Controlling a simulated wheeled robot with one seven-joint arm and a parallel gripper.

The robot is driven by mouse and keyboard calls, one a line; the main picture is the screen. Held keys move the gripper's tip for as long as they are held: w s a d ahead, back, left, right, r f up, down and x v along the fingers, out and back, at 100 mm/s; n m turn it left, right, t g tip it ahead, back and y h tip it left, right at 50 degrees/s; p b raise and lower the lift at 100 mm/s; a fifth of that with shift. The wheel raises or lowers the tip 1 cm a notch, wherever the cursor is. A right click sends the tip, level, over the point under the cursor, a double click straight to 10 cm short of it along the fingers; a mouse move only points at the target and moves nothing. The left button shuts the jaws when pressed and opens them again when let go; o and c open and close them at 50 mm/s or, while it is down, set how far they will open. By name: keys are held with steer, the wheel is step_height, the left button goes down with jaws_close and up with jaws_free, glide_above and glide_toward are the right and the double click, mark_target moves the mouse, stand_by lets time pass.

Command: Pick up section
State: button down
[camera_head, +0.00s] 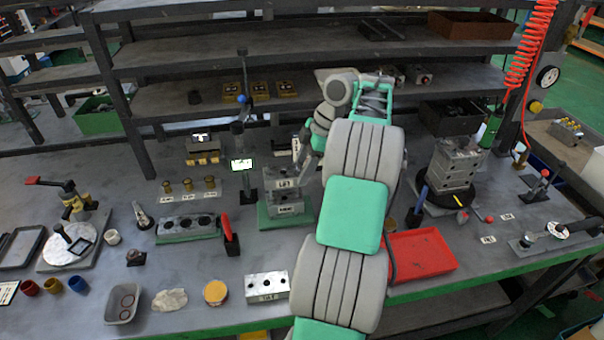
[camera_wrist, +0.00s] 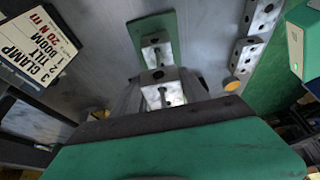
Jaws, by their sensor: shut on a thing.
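A grey metal section marked LIFT (camera_head: 284,183) stands at the middle of the bench, directly above another grey marked block (camera_head: 287,209) on a green mat (camera_head: 268,222). I cannot tell whether the two touch. My gripper (camera_head: 306,165) reaches down at the right side of the LIFT section, its fingers partly hidden by my arm. In the wrist view my gripper (camera_wrist: 162,88) is shut on a section (camera_wrist: 165,95), whose top holes show between the fingers. Another block face (camera_wrist: 156,48) shows just beyond it, over the green mat (camera_wrist: 155,20).
A loose metal block (camera_head: 268,287) lies at the bench front. A green-based holed block (camera_head: 188,227) and red-handled tool (camera_head: 229,238) are left of the stack. A red tray (camera_head: 422,256) and a block stack on a black turntable (camera_head: 452,168) are right. Shelves rise behind.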

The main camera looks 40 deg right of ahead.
step_height(320, 180, up, 12)
steer(key=p, duration=0.8)
steer(key=shift+f, duration=0.15)
